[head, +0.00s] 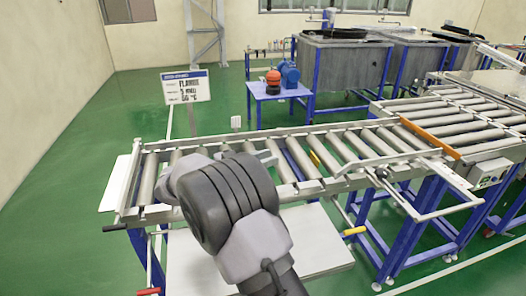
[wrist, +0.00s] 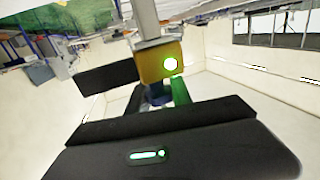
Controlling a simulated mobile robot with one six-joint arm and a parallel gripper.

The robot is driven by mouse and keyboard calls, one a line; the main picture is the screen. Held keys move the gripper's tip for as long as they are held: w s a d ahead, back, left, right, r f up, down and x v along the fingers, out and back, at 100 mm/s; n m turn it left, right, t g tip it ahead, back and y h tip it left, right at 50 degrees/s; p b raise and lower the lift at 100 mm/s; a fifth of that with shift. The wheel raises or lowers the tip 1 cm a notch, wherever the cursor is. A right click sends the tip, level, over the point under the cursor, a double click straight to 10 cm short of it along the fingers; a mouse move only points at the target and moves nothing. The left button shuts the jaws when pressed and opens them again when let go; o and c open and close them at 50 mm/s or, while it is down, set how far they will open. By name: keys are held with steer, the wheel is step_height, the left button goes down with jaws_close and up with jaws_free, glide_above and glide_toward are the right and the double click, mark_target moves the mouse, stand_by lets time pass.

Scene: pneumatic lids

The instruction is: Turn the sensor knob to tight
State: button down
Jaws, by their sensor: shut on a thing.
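In the wrist view, a yellow sensor body (wrist: 150,66) with a bright green light (wrist: 170,65) is attached to a grey post. A small blue knob (wrist: 155,96) shows just below it in the picture, partly hidden. My gripper (wrist: 158,92) is shut on the knob, with green and dark finger parts at its sides. I cannot read the knob's setting. In the head view, my arm hides the gripper and the knob, over the roller conveyor (head: 345,180).
A sign (head: 186,87) stands behind the conveyor's left part. A small blue table (head: 270,90) with a red-and-black item stands farther back. Large grey tanks (head: 345,65) stand at the back right. Green floor is open at the left.

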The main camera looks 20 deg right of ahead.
steer(key=shift+r+m+g+p, duration=0.2)
steer(key=shift+m+g+p, duration=0.35)
steer(key=shift+g, duration=0.25)
steer(key=shift+s+d+m+g+h, duration=0.1)
steer(key=shift+s+m+g+h, duration=0.05)
steer(key=shift+m+g+h, duration=0.15)
steer(key=c, duration=1.1)
jaws_free()
steer(key=shift+d+f, duration=0.1)
steer(key=shift+c, duration=0.2)
